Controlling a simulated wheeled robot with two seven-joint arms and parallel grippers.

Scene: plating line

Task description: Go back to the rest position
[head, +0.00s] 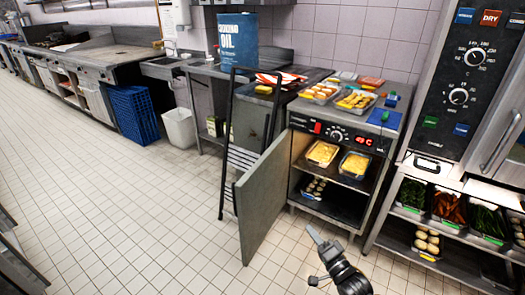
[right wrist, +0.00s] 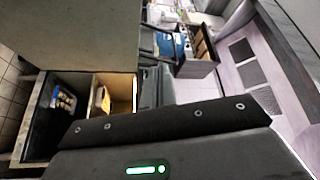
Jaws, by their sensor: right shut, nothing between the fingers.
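My right gripper (head: 319,240) shows at the bottom of the head view, right of centre. It is shut and empty, in front of the open cabinet, over the tiled floor. My left gripper is not in view.
The warming cabinet (head: 377,143) has its door (head: 262,200) swung open near my right gripper. Inside are trays of yellow food (head: 322,153). A black rack (head: 228,160) stands beside the door. Vegetable shelves (head: 447,208) stand at right. The floor at left is clear.

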